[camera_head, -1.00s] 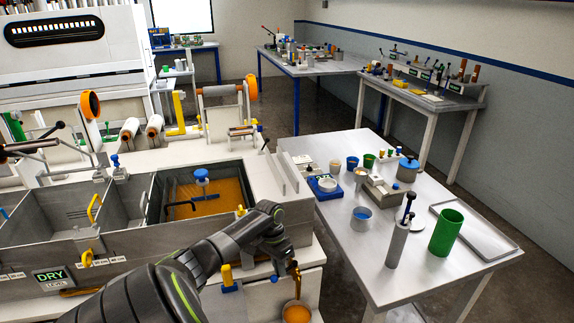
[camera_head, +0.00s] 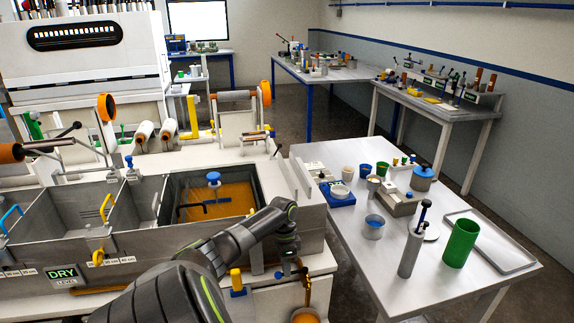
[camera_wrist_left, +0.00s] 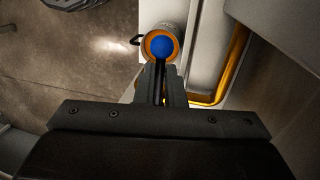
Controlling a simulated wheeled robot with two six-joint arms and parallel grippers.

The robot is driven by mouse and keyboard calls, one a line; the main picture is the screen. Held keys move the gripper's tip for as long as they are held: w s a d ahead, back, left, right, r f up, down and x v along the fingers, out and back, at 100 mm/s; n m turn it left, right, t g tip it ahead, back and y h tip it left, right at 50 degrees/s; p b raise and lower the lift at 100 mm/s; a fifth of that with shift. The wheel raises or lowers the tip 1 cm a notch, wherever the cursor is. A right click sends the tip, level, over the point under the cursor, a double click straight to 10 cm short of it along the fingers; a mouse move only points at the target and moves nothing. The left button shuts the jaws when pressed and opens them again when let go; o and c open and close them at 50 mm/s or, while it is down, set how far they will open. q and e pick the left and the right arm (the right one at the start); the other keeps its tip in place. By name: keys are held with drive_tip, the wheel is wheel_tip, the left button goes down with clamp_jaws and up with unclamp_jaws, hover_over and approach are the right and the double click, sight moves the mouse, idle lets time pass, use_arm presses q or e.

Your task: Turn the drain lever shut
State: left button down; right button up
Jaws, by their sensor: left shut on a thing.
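My left gripper (camera_head: 291,268) is at the front right of the resin bath and points down. In the left wrist view, its fingers (camera_wrist_left: 160,84) are shut on a thin dark lever with a round blue knob (camera_wrist_left: 163,46), which I take as the drain lever; the fingers hide part of it. The knob appears in front of a cup with an orange inside (camera_wrist_left: 148,40). In the head view the cup (camera_head: 305,316) is at the bottom edge, below an amber-brown pipe or stream (camera_head: 307,288); I cannot tell which. The bath tank (camera_head: 257,190) holds amber resin.
A yellow-handled lever on a blue base (camera_head: 237,282) is left of my gripper. The white table (camera_head: 340,240) to the right carries a green cylinder (camera_head: 461,243), a grey cylinder (camera_head: 411,250) and small cups. Floor shows between bath and table.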

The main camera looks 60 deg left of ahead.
use_arm(q)
drive_tip(key=c, duration=1.5)
unclamp_jaws()
drive_tip(key=shift+r, duration=0.1)
drive_tip(key=w+a+r+b, duration=0.1)
drive_tip(key=a+r+b, duration=0.2)
drive_tip(key=r, duration=1.4)
drive_tip(key=shift+w+a, duration=0.15)
drive_tip(key=shift+w, duration=0.05)
